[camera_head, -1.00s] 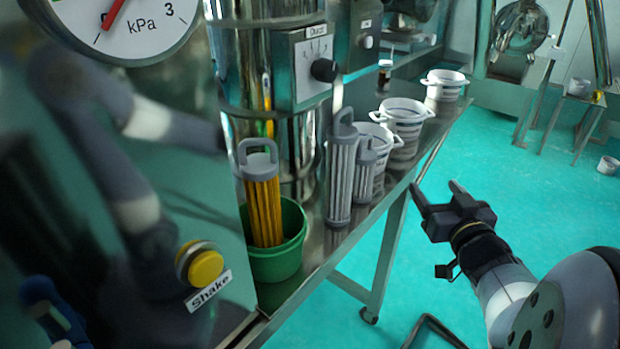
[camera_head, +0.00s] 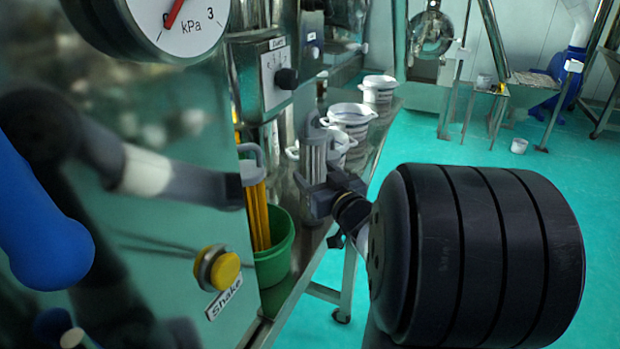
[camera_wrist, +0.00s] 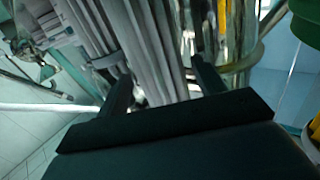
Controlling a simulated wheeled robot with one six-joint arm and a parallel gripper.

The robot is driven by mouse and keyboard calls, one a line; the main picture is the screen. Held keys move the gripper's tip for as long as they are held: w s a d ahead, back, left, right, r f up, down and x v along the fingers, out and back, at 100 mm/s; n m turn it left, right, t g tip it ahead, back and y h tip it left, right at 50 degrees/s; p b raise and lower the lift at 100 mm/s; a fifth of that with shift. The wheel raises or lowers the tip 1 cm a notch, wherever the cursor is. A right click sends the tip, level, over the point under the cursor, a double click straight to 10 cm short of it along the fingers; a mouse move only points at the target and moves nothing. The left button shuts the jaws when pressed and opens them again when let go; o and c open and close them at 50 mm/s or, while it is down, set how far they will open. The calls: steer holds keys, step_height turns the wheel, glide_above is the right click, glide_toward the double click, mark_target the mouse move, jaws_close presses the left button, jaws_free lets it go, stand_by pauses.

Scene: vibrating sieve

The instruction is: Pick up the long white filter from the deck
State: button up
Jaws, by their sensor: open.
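The long white filter (camera_head: 316,148) stands upright on the metal deck, with a grey loop handle on top. My gripper (camera_head: 318,184) is at its lower part in the head view and hides its foot. In the wrist view the pleated filter (camera_wrist: 150,38) runs between my two open fingers (camera_wrist: 160,70). I see no clear grip on it, and contact with either finger cannot be told. A second pleated piece (camera_wrist: 88,28) shows close beside it on the left in the wrist view. The shorter filter is not clearly visible in the head view.
A green bucket (camera_head: 277,258) with a yellow filter (camera_head: 258,212) stands left of the long filter. White tubs (camera_head: 350,118) stand behind it along the deck (camera_head: 318,245). The machine panel with the yellow Shake button (camera_head: 225,270) is at the left. Open floor lies to the right.

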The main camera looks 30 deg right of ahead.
steer(key=shift+w, duration=2.4)
steer(key=shift+c, duration=0.5)
steer(key=c, duration=0.7)
